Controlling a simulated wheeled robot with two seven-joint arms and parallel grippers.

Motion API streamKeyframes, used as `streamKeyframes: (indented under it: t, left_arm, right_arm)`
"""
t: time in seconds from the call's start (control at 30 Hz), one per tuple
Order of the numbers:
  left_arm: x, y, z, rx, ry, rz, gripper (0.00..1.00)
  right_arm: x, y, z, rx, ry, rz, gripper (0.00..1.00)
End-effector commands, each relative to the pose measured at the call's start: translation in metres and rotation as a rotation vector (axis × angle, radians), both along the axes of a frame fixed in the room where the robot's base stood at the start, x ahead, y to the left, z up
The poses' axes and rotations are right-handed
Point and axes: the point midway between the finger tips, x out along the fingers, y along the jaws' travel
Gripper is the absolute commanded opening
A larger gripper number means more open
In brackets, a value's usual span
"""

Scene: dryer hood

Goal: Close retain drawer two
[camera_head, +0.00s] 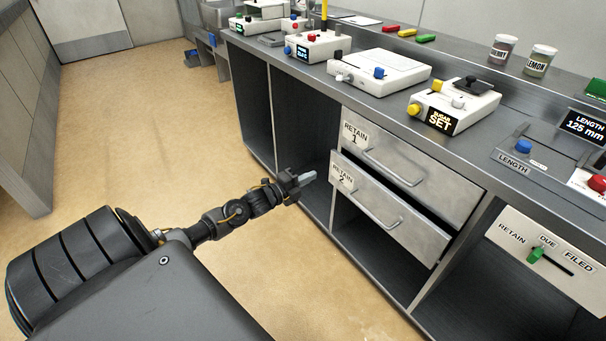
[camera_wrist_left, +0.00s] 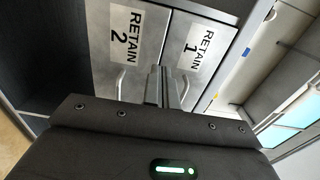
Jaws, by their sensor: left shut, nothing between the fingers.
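The drawer labelled RETAIN 2 (camera_head: 390,208) stands partly pulled out below the drawer labelled RETAIN 1 (camera_head: 420,170), with a dark gap above its front. Its bar handle (camera_head: 384,222) is free. My left gripper (camera_head: 307,178) is shut and empty, just left of the RETAIN 2 front near its label. In the left wrist view, my left fingers (camera_wrist_left: 162,88) point at the drawer fronts, between the RETAIN 2 label (camera_wrist_left: 127,35) and the RETAIN 1 label (camera_wrist_left: 201,45). I cannot tell whether they touch the front. My right gripper is not in view.
Open dark compartments (camera_head: 255,115) lie left of the drawers. The counter (camera_head: 395,105) above holds several devices, including the SUGAR SET unit (camera_head: 453,107). A RETAIN DUE FILED panel (camera_head: 550,252) is at the lower right. The tan floor (camera_head: 160,120) on the left is clear.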

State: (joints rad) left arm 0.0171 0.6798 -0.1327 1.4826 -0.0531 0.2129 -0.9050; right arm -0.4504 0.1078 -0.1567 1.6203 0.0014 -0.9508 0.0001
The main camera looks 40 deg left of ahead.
Motion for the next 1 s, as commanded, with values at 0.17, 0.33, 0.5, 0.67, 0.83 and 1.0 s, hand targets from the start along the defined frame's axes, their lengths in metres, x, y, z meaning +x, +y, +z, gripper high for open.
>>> streamKeyframes:
  t: [0.17, 0.33, 0.5, 0.67, 0.83, 1.0]
  left_arm:
    - [-0.018, 0.004, 0.0, 0.001, 0.001, -0.001, 0.0]
    - [-0.022, 0.004, 0.0, 0.0, -0.001, -0.002, 0.0]
    - [-0.037, -0.011, -0.048, -0.124, 0.138, 0.064, 0.0]
    - [-0.105, -0.057, -0.17, -0.461, 0.52, 0.303, 0.0]
    - [-0.22, -0.126, -0.275, -0.798, 0.925, 0.653, 0.0]
    - [-0.314, -0.184, -0.318, -0.982, 1.178, 0.949, 0.0]
  right_arm:
    - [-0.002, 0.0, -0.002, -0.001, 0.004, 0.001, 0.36]
    - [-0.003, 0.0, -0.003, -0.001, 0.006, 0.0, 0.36]
    - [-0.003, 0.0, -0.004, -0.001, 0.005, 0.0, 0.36]
    - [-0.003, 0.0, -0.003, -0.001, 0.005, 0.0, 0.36]
    - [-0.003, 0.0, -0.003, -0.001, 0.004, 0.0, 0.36]
    - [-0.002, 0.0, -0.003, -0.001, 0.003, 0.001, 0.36]
